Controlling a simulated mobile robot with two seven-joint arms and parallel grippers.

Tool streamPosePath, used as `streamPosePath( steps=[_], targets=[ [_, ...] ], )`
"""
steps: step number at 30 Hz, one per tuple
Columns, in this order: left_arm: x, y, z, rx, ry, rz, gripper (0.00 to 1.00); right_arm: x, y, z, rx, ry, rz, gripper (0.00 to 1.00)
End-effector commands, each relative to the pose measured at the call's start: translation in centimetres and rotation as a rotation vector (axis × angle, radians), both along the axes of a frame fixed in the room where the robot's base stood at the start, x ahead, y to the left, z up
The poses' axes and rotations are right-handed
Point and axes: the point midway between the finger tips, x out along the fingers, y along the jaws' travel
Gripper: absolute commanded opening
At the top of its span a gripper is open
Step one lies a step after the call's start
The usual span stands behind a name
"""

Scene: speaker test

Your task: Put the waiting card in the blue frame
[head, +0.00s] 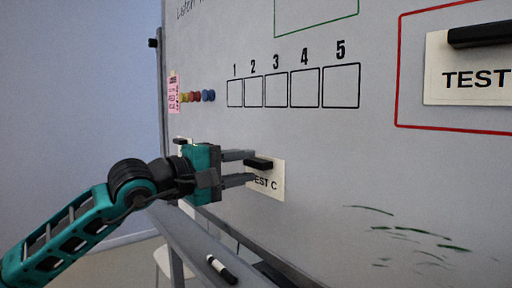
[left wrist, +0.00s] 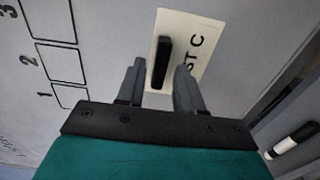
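A white card reading "TEST C" (head: 277,181) is on the whiteboard, with a black bar handle (head: 259,163) on it. In the left wrist view, the card (left wrist: 203,38) and its handle (left wrist: 161,62) are in front of my fingers. My left gripper (head: 252,167) is open, its fingertips on either side of the handle, with gaps visible in the left wrist view. A card reading "TEST" (head: 468,82), cut off at the right, is inside a red frame (head: 398,75). No blue frame shows. My right gripper is out of view.
A green frame (head: 318,34) and numbered boxes (head: 276,88) are drawn on the whiteboard (head: 340,160). Coloured magnets (head: 197,96) and a pink note (head: 174,92) are at its left edge. A marker (head: 221,269) lies on the ledge below.

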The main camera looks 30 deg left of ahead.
Motion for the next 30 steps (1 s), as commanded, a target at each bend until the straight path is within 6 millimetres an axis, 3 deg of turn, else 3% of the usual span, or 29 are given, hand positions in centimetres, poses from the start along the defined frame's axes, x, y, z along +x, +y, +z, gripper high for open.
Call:
streamPosePath(
  steps=[6,15,30],
  targets=[
    [1.13,-0.43,0.04,-0.001,-0.001,0.001,0.36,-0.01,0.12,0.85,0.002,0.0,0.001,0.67],
    [1.24,-0.44,-0.08,0.0,0.0,0.002,0.36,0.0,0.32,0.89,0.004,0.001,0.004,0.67],
    [1.21,-0.44,-0.07,0.0,0.0,0.002,0.12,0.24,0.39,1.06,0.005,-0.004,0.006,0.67]
  ],
)
